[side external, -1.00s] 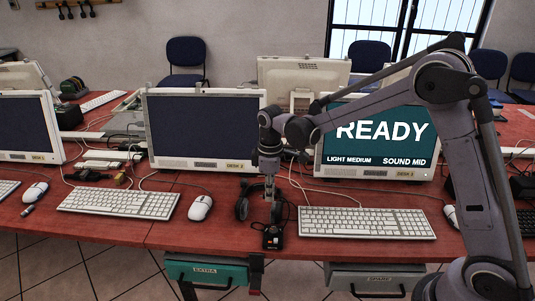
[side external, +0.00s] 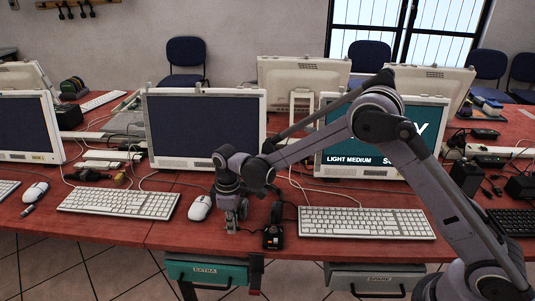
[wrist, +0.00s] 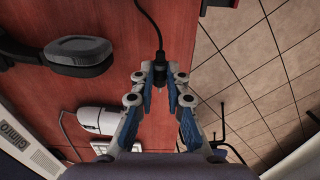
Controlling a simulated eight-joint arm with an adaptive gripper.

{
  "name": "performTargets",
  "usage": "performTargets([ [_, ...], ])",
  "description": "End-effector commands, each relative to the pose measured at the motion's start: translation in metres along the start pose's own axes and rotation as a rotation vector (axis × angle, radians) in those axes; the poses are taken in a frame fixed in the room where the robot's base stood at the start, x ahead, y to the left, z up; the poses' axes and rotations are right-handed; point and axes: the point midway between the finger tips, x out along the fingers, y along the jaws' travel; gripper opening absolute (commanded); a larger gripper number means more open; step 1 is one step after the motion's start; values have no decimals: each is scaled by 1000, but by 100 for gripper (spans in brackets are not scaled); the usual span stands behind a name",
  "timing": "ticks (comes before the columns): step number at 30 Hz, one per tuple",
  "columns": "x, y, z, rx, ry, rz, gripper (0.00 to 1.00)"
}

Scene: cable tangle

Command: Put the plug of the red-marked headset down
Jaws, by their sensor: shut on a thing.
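My gripper (side external: 233,230) is low over the front part of the red desk (side external: 180,235), between the white mouse and a small black box. In the wrist view my gripper (wrist: 158,72) is shut on a small dark plug (wrist: 158,86), with its black cable (wrist: 150,28) running up out of the picture. The black headset shows in the wrist view as a padded ear cup (wrist: 82,48) on the desk, left of my fingers. Whether the plug touches the desk is unclear.
The white mouse (side external: 200,208) and keyboard (side external: 118,202) lie to the left. The black box (side external: 272,237) and another keyboard (side external: 366,223) lie to the right. The desk's front edge is close, with the teal EXTRA drawer (side external: 205,272) below.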

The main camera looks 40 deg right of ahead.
Motion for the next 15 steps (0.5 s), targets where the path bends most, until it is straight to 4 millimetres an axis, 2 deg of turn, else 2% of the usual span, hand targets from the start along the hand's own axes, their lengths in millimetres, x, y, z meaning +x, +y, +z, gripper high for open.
performTargets([
  [6, 29, 0, 0, 0, 0, 0, 0],
  [15, 31, 0, 1, 0, 0, 0, 0],
])
